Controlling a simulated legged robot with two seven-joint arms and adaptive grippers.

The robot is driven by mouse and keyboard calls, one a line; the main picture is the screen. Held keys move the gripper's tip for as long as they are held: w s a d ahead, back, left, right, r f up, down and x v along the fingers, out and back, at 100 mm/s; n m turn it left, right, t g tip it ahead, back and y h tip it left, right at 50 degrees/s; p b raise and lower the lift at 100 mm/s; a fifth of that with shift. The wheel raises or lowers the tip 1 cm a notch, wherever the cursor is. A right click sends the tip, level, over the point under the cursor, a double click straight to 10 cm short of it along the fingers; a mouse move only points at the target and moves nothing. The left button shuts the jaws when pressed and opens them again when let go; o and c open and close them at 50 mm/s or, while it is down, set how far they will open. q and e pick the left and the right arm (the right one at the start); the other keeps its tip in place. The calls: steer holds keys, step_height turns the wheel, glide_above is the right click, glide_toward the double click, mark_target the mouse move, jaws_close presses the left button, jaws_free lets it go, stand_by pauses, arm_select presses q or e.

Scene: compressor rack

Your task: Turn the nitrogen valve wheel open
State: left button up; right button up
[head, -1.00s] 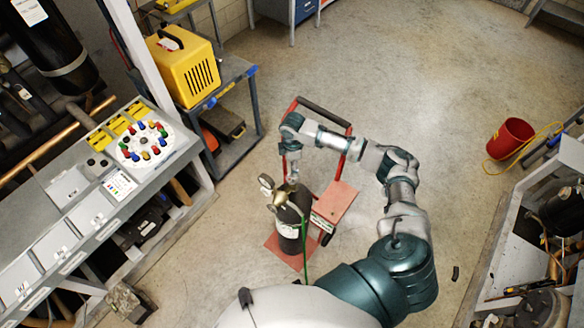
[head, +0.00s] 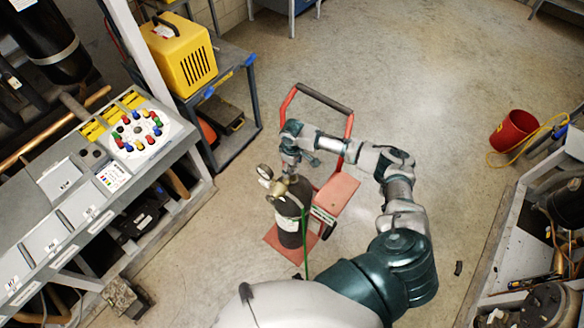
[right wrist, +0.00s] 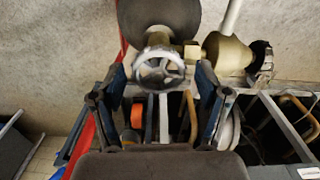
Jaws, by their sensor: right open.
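The nitrogen cylinder (head: 291,225) is a dark bottle with a pale label, standing upright on a red hand cart. A brass regulator (head: 279,187) with a round gauge (head: 265,171) sits at its top. My right gripper (head: 290,174) is directly above the cylinder top and hides the valve wheel in the head view. In the right wrist view, the grey spoked valve wheel (right wrist: 160,68) lies between the two spread fingertips of my open right gripper (right wrist: 161,78), with a visible gap on each side. I cannot tell the depth between them. My left gripper is not in view.
The red cart (head: 338,192) has a tall handle close to my right forearm. A green hose runs down beside the cylinder. A grey console (head: 75,190) and a cart with a yellow case (head: 182,62) stand left.

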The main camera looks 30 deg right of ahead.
steer(key=m+p, duration=0.1)
steer(key=r+m+p, duration=0.1)
steer(key=m+p, duration=0.1)
steer(key=shift+d+p, duration=0.15)
steer(key=shift+p, duration=0.15)
steer(key=shift+f+m, duration=0.25)
steer(key=shift+m, duration=0.95)
steer(key=shift+m+b, duration=0.3)
steer(key=shift+m, duration=0.6)
steer(key=m, duration=0.6)
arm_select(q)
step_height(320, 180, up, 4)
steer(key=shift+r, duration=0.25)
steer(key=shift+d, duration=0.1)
arm_select(e)
steer(key=c, duration=0.9)
